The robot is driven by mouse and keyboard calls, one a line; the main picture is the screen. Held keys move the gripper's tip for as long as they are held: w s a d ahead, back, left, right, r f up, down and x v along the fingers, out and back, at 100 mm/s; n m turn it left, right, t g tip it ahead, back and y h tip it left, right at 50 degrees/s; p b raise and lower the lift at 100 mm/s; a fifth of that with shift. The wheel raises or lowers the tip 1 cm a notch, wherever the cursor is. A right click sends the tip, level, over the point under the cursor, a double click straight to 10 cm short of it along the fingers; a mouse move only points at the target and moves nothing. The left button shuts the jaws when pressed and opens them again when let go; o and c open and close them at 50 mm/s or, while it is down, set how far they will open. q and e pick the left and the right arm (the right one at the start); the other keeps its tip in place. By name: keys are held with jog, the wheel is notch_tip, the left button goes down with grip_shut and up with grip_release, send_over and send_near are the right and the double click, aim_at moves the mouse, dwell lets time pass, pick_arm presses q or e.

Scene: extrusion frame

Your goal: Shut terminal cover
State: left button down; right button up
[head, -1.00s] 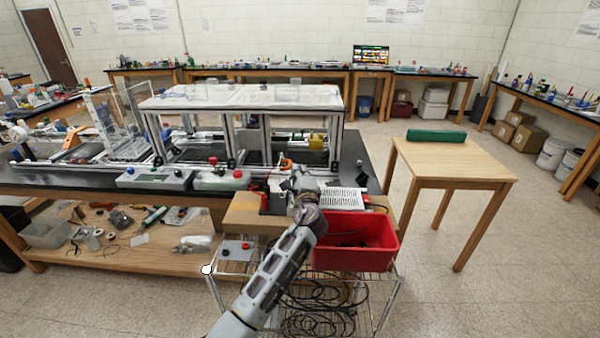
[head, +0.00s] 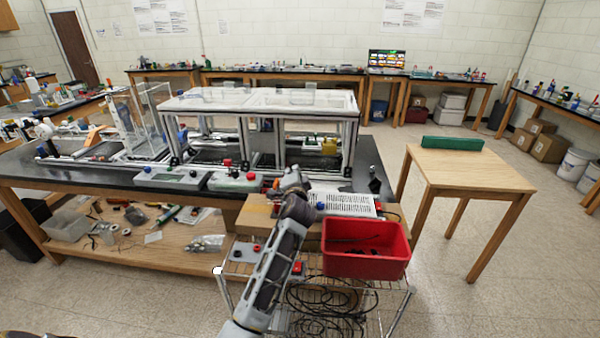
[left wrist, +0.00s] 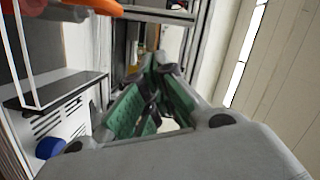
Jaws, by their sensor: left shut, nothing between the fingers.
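A white slotted unit (head: 347,204) sits on the cardboard-coloured board right of my left gripper (head: 291,176). It also shows at the left of the left wrist view (left wrist: 70,122), with a dark flat strip along its upper edge and a blue knob (left wrist: 49,147). A clear panel with pale edges (left wrist: 22,52) stands at the far left there; I cannot tell for sure whether it is the terminal cover. The left gripper's green-padded fingers (left wrist: 150,95) are closed and empty, beside the unit. In the head view my arm hides part of the board. My right gripper is not in view.
A red bin (head: 366,262) stands on the wire cart in front. An orange part (left wrist: 90,6) is close at the wrist view's top left. The framed rig (head: 262,105) stands behind on the black bench. A wooden table (head: 465,168) is at the right.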

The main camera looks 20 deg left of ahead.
pick_arm(q)
jog(key=shift+s+a+f+n+h+p, duration=0.15)
jog(key=shift+a+f+n+h+p, duration=0.05)
jog(key=shift+a+n, duration=0.4)
jog(key=shift+s+a+f+n+h+p, duration=0.2)
jog(key=shift+a+n, duration=0.25)
jog(key=shift+n, duration=0.15)
jog(key=shift+s+a+f+n+p, duration=0.15)
jog(key=shift+a+f+n, duration=0.15)
jog(key=shift+n, duration=0.2)
jog(key=shift+w+a+f+n+p, duration=0.1)
jog(key=shift+a+f+n+p, duration=0.1)
jog(key=shift+a+n, duration=0.25)
jog(key=shift+s+a+f+h, duration=0.15)
jog(key=shift+a+f+h, duration=0.15)
jog(key=shift+a+f, duration=0.15)
jog(key=shift+d+r+p, duration=0.1)
jog(key=shift+p, duration=0.2)
